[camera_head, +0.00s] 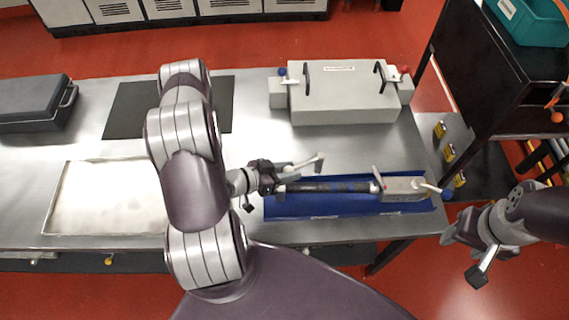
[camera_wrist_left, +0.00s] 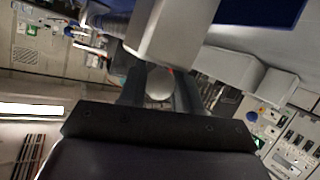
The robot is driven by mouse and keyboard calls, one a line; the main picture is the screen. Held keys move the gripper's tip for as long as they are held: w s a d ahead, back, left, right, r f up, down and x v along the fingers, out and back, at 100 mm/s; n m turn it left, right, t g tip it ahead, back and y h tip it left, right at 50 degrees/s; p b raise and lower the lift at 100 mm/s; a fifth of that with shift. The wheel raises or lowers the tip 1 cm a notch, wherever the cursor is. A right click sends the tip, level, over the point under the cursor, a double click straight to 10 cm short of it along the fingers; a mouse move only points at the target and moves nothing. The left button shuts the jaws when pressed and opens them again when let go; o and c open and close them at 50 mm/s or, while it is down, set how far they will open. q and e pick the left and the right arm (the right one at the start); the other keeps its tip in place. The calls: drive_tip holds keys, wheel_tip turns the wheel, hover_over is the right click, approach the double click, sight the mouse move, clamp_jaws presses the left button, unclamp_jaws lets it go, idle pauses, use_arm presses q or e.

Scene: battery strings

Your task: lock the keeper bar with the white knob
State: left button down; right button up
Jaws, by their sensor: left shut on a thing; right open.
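A blue tray (camera_head: 300,209) lies near the front edge of the steel table and holds a row of dark cylinders (camera_head: 335,186). A grey block (camera_head: 403,188) sits at its right end, with a pale lever ending in a blue knob. A pale bar (camera_head: 305,163) stands out at the tray's left end. My left gripper (camera_head: 268,178) is there, shut on the white knob (camera_wrist_left: 159,83), which shows between its dark fingers in the left wrist view. The gripper hides most of that end in the head view. My right gripper (camera_head: 468,255) is open and empty, off the table's right front corner.
A grey box (camera_head: 343,98) with two black handles and blue and red knobs stands at the back. A dark mat (camera_head: 125,110), a pale shallow tray (camera_head: 100,198) and a dark case (camera_head: 35,104) lie at left. A black shelf (camera_head: 500,60) with a teal bin stands at right.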

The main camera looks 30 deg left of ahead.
use_arm(q)
drive_tip(key=shift+s+d+n+y, duration=0.15)
drive_tip(key=shift+d+n+y, duration=0.2)
drive_tip(key=shift+n+y, duration=0.05)
drive_tip(key=c, duration=0.8)
unclamp_jaws()
drive_tip(key=shift+d, duration=0.1)
drive_tip(key=b+v, duration=0.2)
drive_tip(key=v, duration=1)
drive_tip(key=shift+s, duration=0.35)
